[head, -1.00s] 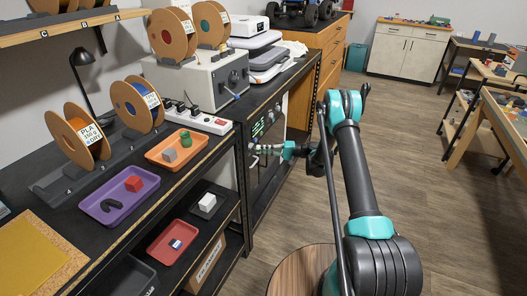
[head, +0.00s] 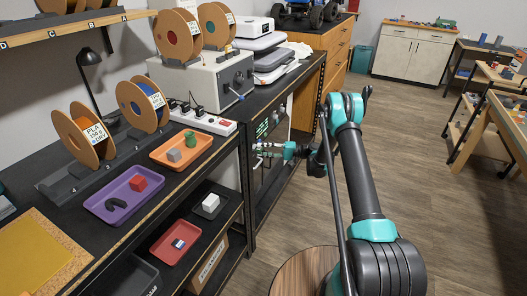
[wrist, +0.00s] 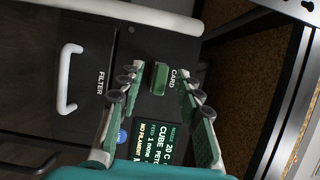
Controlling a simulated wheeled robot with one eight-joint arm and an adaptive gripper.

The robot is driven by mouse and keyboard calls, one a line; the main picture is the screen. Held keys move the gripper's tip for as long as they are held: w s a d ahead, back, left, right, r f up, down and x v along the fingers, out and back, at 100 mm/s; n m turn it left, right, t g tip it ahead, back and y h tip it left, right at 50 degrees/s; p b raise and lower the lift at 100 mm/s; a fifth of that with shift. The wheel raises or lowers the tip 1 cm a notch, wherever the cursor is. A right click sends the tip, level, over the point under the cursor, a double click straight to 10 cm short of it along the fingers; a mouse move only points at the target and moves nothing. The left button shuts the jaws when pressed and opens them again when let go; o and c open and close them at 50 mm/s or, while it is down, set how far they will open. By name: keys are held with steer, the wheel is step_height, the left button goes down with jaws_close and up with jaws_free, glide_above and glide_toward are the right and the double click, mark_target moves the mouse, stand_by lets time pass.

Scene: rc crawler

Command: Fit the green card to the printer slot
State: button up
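The green card (wrist: 159,78) is a small green block at the slot beside the CARD label on the printer's dark front panel (wrist: 112,60) in the wrist view. How deep it sits in the slot I cannot tell. My gripper (wrist: 160,88) is open, with one finger on each side of the card and a visible gap to both. In the head view my gripper (head: 268,150) is at the printer front, below its lit screen (head: 266,126). The card is too small to make out there.
A white handle (wrist: 67,78) marked FILTER is left of the slot in the wrist view. A metal rack post (wrist: 298,95) stands at the right. The shelf bench (head: 222,150) with trays and spools is left of my arm. Open floor (head: 430,200) lies to the right.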

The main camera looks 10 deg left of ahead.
steer(key=shift+d, duration=0.1)
steer(key=d, duration=1.1)
steer(key=shift+w+d, duration=0.3)
steer(key=shift+d, duration=0.1)
steer(key=s+d+r+m+t+h, duration=0.2)
steer(key=s+d+r+t+h, duration=0.15)
steer(key=s+r+h, duration=0.7)
steer(key=s+d+h, duration=0.2)
steer(key=s+d, duration=0.3)
steer(key=s, duration=0.4)
steer(key=s+d+r+n+t+h, duration=0.1)
steer(key=s+d+h, duration=0.2)
steer(key=s, duration=0.7)
steer(key=s+d+h, duration=0.2)
steer(key=s+d, duration=0.6)
steer(key=s, duration=0.2)
steer(key=shift+s+r+t, duration=0.25)
steer(key=shift+t, duration=0.1)
